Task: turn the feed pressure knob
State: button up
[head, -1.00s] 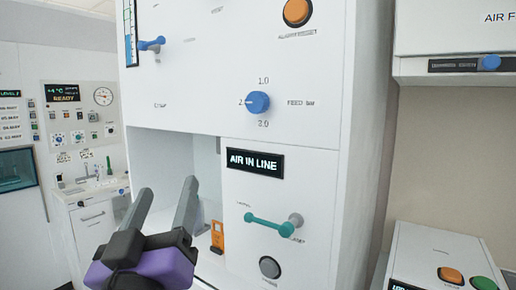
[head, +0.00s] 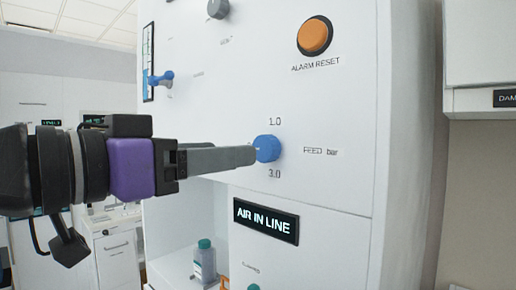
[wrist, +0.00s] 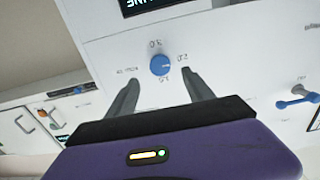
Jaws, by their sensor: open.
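The feed pressure knob (head: 267,148) is a blue round knob on the white front panel, with "1.0" above it, "3.0" below and "FEED bar" to its right. It also shows in the wrist view (wrist: 160,65), between and beyond the fingertips. My gripper (head: 250,156) reaches in from the left in the head view, its grey fingers pointing at the knob and overlapping its left edge. In the wrist view my gripper (wrist: 160,85) is open, one finger to each side of the knob. I cannot tell whether the fingers touch it.
An orange alarm reset button (head: 315,36) sits above right of the knob. A blue lever (head: 160,79) and a grey knob (head: 218,8) are on the upper panel. An "AIR IN LINE" display (head: 266,220) is below. A bottle (head: 204,262) stands in the open recess.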

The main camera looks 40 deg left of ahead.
aim_at(262, 150)
jog(key=w, duration=0.2)
jog(key=w+p, duration=0.1)
jog(key=w, duration=0.2)
jog(key=w+p, duration=0.1)
jog(key=w, duration=0.1)
jog(key=shift+w+d, duration=0.25)
jog(key=shift+d, duration=0.05)
grip_shut()
